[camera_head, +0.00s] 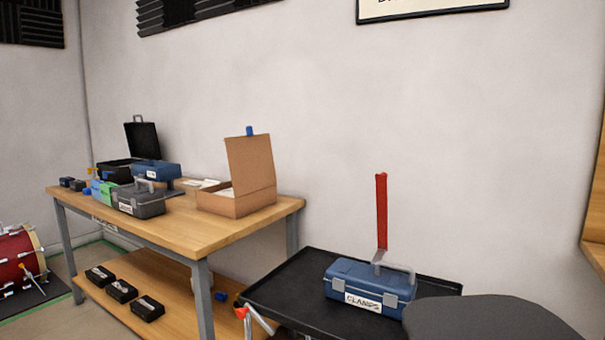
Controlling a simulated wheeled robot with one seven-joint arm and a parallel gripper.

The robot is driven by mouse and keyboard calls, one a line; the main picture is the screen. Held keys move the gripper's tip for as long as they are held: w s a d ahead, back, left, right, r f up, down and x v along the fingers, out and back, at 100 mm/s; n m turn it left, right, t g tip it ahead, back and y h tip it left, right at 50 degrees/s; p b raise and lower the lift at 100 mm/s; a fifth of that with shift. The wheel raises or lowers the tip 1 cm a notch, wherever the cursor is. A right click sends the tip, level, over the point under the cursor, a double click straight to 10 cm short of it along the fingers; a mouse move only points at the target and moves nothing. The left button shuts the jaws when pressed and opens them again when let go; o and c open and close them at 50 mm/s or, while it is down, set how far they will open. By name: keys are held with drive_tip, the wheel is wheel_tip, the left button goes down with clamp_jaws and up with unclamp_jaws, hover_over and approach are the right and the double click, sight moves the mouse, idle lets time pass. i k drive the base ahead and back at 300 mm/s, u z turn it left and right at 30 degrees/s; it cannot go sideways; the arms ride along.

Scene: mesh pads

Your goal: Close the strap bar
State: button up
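A red strap bar (381,212) stands upright at the blue toolbox labelled "CLAMPS" (352,275). Its lower end meets the top of the box near the grey handle (396,268). The bar points straight up, away from the lid, so it is raised. The blue box looks shut, with two grey latches on its front. Where the bar joins the box is too small to see clearly. My gripper is not in view.
The box sits on a black tray top (290,285) with a raised rim. A dark rounded shape covers the lower right, close to the box. To the left, a wooden workbench (215,232) holds an open cardboard box (240,200) and several cases. An orange-and-white object (247,316) stands by the tray's front-left corner.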

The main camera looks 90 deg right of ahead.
sight(381, 180)
drive_tip(key=u, duration=0.2)
drive_tip(key=k, duration=2.05)
drive_tip(key=z, duration=0.45)
